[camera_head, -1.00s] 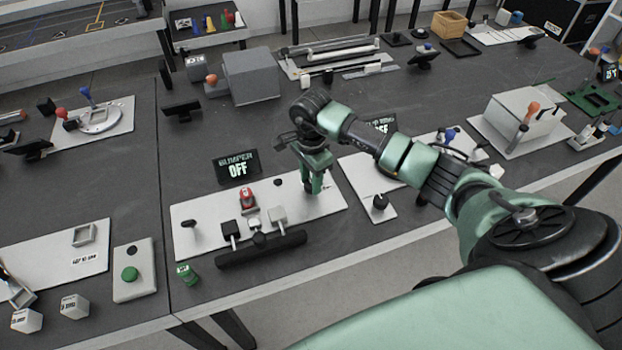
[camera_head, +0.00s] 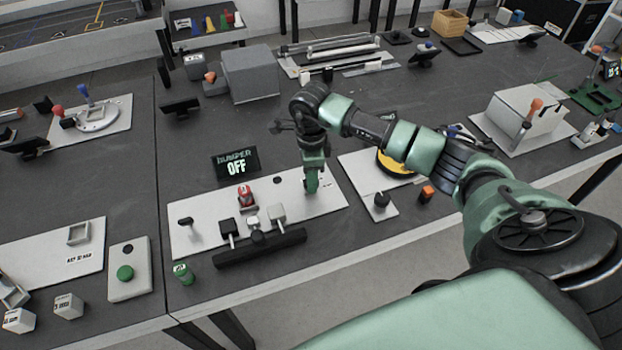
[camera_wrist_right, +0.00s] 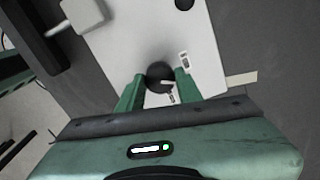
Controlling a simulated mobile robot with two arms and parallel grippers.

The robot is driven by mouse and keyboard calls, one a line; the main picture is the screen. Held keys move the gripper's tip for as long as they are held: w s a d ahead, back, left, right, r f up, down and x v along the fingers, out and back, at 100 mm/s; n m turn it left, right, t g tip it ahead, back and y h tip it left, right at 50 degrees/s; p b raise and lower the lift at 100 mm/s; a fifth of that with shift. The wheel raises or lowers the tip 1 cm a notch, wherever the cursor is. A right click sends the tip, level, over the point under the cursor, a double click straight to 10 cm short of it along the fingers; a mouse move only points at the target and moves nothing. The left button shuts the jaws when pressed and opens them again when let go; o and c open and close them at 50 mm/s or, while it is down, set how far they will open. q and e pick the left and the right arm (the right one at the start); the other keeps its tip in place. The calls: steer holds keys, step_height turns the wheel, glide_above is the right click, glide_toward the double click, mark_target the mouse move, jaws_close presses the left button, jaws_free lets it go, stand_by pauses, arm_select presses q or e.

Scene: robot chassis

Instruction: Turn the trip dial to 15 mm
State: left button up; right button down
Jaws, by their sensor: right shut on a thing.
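The trip dial, a dark round knob with a white pointer line (camera_wrist_right: 158,74), shows in the right wrist view on a pale panel. The same panel (camera_head: 205,235) lies on the dark table in the head view. My right gripper (camera_head: 311,187) points down at the panel's right end, and its fingers hide the dial there. In the right wrist view my right gripper (camera_wrist_right: 159,88) has one green finger on each side of the dial and is shut on it. A small white label (camera_wrist_right: 184,60) sits beside the dial; its marks are too small to read. My left gripper is not in view.
A display (camera_head: 236,164) behind the panel reads "BUMPER OFF". The panel also carries a red part (camera_head: 245,197), small blocks and a long black bar (camera_head: 262,248).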

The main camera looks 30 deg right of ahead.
steer(key=m+b, duration=0.1)
steer(key=m, duration=1.1)
steer(key=shift+w+r+b, duration=0.1)
steer(key=shift+b, duration=0.25)
steer(key=shift+m, duration=0.3)
steer(key=c, duration=0.9)
jaws_free()
steer(key=shift+c, duration=0.2)
step_height(320, 180, up, 8)
steer(key=shift+f+b, duration=0.1)
steer(key=shift+b, duration=0.5)
